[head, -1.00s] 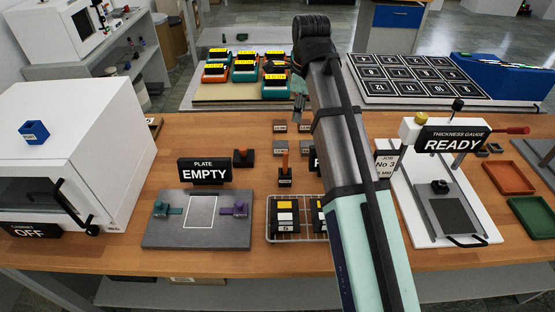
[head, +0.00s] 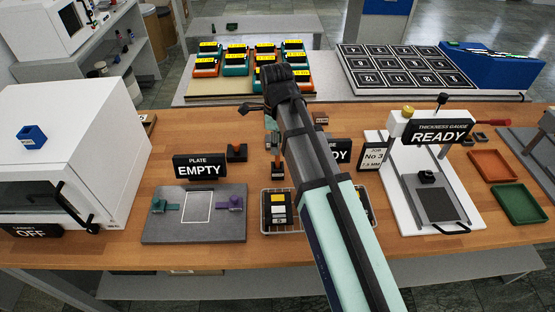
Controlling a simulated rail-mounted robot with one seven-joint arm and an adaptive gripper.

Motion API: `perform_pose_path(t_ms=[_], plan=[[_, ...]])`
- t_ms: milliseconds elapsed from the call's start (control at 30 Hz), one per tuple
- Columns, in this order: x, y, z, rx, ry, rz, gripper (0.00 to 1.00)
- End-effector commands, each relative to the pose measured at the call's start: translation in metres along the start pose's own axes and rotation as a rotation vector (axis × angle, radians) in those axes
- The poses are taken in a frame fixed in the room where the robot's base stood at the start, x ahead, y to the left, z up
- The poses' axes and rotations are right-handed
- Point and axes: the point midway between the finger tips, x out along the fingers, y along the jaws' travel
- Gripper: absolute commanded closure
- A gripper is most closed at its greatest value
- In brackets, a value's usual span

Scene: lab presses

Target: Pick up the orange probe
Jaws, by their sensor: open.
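The orange probe (head: 278,158) stands upright in a small black holder (head: 278,173) on the wooden bench, behind the wire rack. Its upper part is partly hidden by my gripper and arm in the head view. My gripper (head: 272,137) is open, above and just behind the probe in the picture. Its fingers are small and partly covered by my arm, and I cannot tell whether they touch the probe.
A wire rack (head: 265,231) with black-and-yellow blocks stands in front of the probe. A grey plate fixture (head: 160,232) with an EMPTY sign (head: 200,167) is left. A thickness gauge (head: 470,220) and an orange tray (head: 494,166) are right.

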Motion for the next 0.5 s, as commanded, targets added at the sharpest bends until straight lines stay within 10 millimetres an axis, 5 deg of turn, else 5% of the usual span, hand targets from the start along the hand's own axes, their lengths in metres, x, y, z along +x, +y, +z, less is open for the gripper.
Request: perform_pose_path(t_ms=[500], plan=[[0.033, 0.004, -0.003, 0.000, 0.001, 0.003, 0.55]])
